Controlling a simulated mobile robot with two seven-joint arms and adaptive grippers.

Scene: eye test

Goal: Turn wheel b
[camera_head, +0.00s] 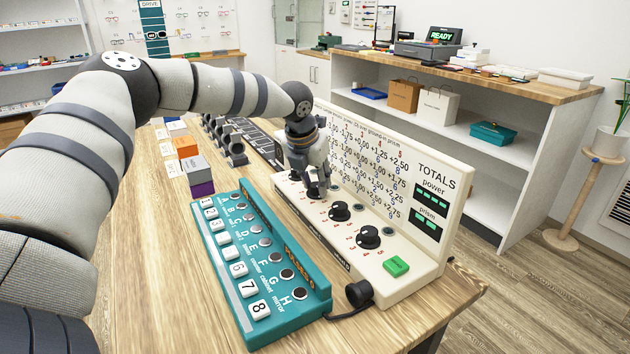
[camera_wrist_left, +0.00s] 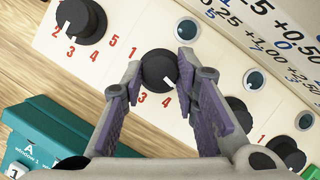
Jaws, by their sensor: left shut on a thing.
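The long cream console (camera_head: 385,275) on the table carries a row of black wheels. My left gripper (camera_head: 316,188) reaches down onto the second wheel from the far end, which fits wheel b; its letter is not readable. In the left wrist view, that wheel (camera_wrist_left: 158,68) sits between the two purple-grey fingers of the left gripper (camera_wrist_left: 162,82), which is shut on it. Its white mark points down-right, near the red 4; some numbers are hidden by the fingers. The neighbouring wheel (camera_wrist_left: 80,20) is at upper left. Two nearer wheels, (camera_head: 340,210) and (camera_head: 367,237), stand free. My right gripper is not in view.
A teal button box (camera_head: 240,308) lies left of the console, with a cable and black plug (camera_head: 359,293) near its front end. A green button (camera_head: 396,266) is at the console's near end. The upright TOTALS panel (camera_head: 433,180) rises behind the wheels. Coloured blocks (camera_head: 196,172) stand behind the box.

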